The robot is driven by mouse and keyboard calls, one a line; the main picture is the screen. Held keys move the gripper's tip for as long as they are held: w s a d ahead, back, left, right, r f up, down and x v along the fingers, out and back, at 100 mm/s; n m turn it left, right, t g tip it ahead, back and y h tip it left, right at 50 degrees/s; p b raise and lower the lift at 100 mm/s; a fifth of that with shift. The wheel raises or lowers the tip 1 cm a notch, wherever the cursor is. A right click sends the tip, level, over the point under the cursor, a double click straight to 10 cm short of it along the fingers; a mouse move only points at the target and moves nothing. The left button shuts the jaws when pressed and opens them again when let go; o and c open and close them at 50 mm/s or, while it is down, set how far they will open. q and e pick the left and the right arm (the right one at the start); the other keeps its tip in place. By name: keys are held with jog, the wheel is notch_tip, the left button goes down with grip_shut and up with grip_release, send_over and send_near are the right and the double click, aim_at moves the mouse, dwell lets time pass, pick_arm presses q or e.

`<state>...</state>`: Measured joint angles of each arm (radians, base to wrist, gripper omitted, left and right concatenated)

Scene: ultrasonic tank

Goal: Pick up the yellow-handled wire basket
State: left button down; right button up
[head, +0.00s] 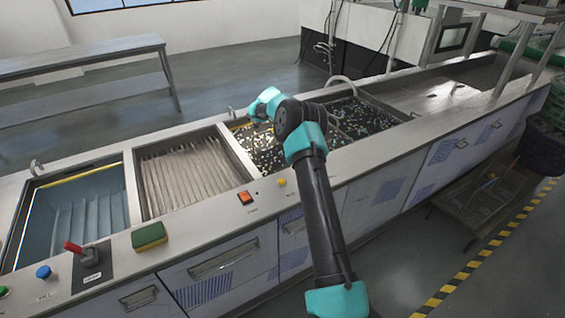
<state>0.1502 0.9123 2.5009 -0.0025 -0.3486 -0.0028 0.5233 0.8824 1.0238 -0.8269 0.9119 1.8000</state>
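A dark tank section (246,137), filled with many small light pieces, lies behind and beside my arm. A short yellow strip (239,126) shows at its back left edge; I cannot tell whether it is the wire basket's handle. The basket's outline is not clear, and my arm covers part of this area. One black and teal arm of mine, apparently the right, comes in from the bottom, right of centre, and reaches over the tank. Its gripper is hidden behind the arm. My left gripper is not in view.
Left of it are a ribbed tank (190,175) and a blue tank (80,218) with a yellow rear edge.

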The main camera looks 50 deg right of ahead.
jog(key=shift+f, duration=0.25)
dwell(0.4)
grip_shut()
jog(key=shift+r, duration=0.1)
